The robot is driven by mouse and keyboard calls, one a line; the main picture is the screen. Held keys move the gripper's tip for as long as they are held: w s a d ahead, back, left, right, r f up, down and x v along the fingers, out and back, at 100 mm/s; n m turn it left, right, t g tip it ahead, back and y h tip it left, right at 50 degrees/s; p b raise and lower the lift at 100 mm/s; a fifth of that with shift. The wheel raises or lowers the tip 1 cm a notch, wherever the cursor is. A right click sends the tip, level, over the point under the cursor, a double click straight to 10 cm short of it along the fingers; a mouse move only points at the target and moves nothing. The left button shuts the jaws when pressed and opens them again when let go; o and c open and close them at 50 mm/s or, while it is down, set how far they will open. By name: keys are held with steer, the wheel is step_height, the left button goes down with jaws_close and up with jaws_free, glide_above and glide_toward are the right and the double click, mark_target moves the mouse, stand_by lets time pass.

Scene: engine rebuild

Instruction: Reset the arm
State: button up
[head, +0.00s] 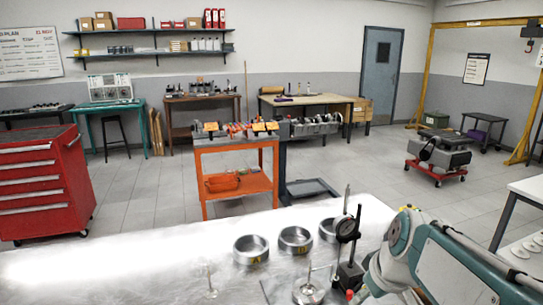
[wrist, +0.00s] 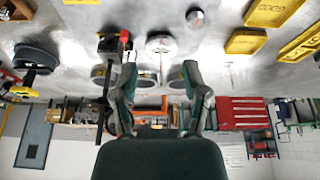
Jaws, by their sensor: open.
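My gripper (wrist: 160,68) shows in the wrist view, which looks upside down. Its two dark green fingers stand wide apart with nothing held between them. The metal-topped bench (head: 140,255) lies beyond the fingers. In the head view my arm reaches in from the lower right over the bench; my gripper cannot be made out there. Three round metal cups, a left one (head: 251,250), a middle one (head: 295,240) and a right one (head: 327,231), stand on the bench. The right one is partly hidden by a black stand (head: 347,232).
A round metal base with a rod (head: 308,293) stands at the bench's front. Yellow trays (wrist: 247,41) lie at the wrist view's upper right. Beyond the bench stand an orange cart (head: 237,170) and a red tool cabinet (head: 40,185). The bench's left part is clear.

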steer(key=s+a+f+m+t+h, duration=0.1)
steer(key=s+m, duration=0.4)
steer(key=s, duration=0.7)
steer(key=shift+s+a+t+h, duration=0.3)
steer(key=shift+a, duration=0.35)
